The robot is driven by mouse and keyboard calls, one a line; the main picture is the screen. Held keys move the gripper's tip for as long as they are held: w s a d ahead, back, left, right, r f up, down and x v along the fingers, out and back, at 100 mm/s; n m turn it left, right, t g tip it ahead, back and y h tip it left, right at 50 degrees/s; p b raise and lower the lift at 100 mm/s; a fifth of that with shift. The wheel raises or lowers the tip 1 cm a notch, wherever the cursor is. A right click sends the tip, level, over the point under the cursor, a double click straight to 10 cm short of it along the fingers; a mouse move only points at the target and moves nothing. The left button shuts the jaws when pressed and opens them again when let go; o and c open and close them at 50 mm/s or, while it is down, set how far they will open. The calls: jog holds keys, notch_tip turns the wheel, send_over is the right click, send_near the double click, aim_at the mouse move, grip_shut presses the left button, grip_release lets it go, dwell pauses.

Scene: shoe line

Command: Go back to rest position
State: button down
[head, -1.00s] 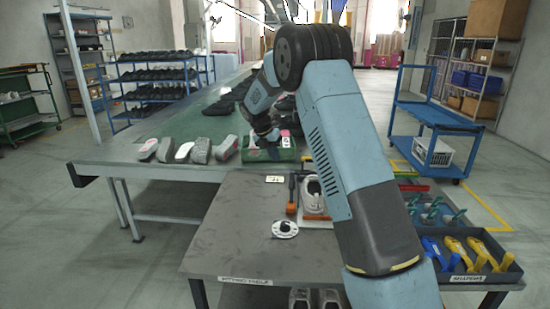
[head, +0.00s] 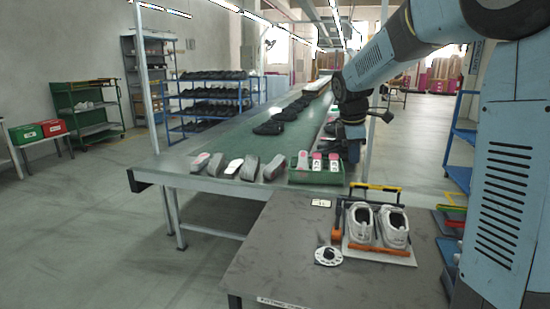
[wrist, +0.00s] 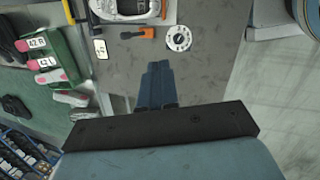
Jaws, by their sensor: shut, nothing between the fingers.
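My gripper (wrist: 157,84) is in the middle of the wrist view, fingers together and empty, over the grey work table (wrist: 205,80). In the head view my arm comes in from the right and bends downward beside the green tray. The fingertips are hard to make out there. A pair of grey-white shoes (head: 377,228) stands on the same table (head: 280,245), apart from my gripper.
A green tray (head: 316,178) with pink-and-white labelled pieces sits at the conveyor's near end. A white round dial (head: 328,256) and an orange-handled tool (head: 337,222) lie by the shoes. Blue racks (head: 212,97) stand behind; floor at left is clear.

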jog(key=s+m+t+y, duration=0.2)
jog(key=s+m, duration=1.4)
jog(key=s, duration=1.5)
jog(key=shift+s+d+r+m+t, duration=0.25)
jog(key=shift+d+r+m+t, duration=0.15)
jog(key=shift+t, duration=0.2)
jog(key=c, duration=1.8)
grip_release()
jog(key=shift+c, duration=0.2)
